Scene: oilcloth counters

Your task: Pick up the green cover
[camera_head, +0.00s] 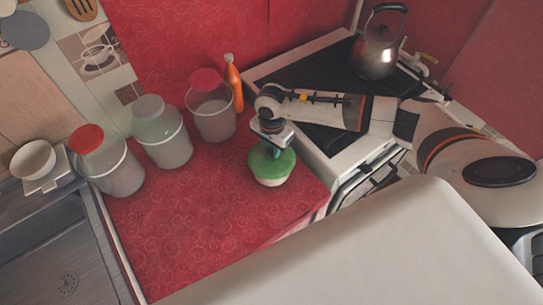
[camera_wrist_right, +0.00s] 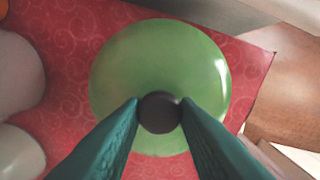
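The green cover (camera_head: 284,161) is a domed round lid on top of a pale pot (camera_head: 272,182) on the red counter. In the right wrist view the green cover (camera_wrist_right: 160,55) fills the middle, with a dark round knob (camera_wrist_right: 160,112) at its centre. My right gripper (camera_head: 270,152) points down onto the cover from above. In the wrist view its two teal fingers (camera_wrist_right: 160,104) lie on either side of the knob, and their tips appear to touch it. In the head view the cover rests on the pot, with no gap visible. My left gripper is not in view.
Several lidded containers stand on the red oilcloth (camera_head: 190,250) to the left, including a red-lidded one (camera_head: 118,172). An orange bottle (camera_head: 234,88) stands behind. A stove with a kettle (camera_head: 378,50) is at the right, a sink (camera_head: 60,270) at lower left. The front counter is clear.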

